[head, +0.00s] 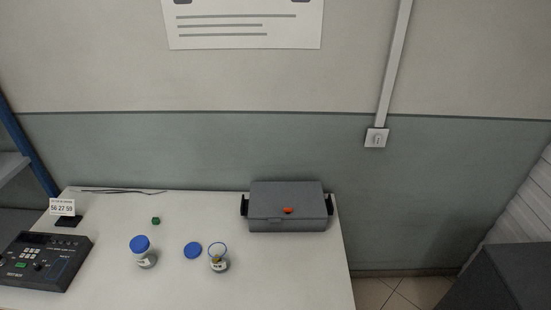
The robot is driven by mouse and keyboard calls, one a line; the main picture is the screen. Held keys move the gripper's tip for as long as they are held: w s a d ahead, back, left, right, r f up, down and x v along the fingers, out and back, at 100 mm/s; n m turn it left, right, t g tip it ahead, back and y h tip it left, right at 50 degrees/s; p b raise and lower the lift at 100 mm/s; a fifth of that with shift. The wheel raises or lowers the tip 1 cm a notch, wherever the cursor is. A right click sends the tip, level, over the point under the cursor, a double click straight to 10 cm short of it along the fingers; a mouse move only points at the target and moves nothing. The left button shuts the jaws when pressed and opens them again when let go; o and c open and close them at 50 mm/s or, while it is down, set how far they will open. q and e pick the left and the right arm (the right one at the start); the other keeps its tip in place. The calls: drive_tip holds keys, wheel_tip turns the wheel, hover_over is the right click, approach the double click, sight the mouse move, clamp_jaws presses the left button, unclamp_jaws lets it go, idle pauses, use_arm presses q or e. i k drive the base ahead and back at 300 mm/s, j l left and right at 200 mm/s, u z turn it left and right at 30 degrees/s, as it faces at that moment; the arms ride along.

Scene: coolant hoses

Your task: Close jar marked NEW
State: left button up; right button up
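A jar (148,261) with a blue lid on top stands on the white table (290,275) at the left. A second jar (218,266) stands to its right with its mouth open and a thin blue ring at the rim. Something yellowish shows inside it. A loose blue lid (193,250) lies flat on the table between the two jars, close to the open one. Both jars carry small labels, too small to read, so I cannot tell which is marked NEW. Neither of my grippers is in view.
A grey case (287,200) with an orange latch sits at the back right. A black control box (42,262), a number card (62,207), a small green object (156,221) and thin dark cables (120,191) lie left. The table's right front is clear.

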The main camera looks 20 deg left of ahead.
sight(218, 254)
drive_tip(key=u, duration=1)
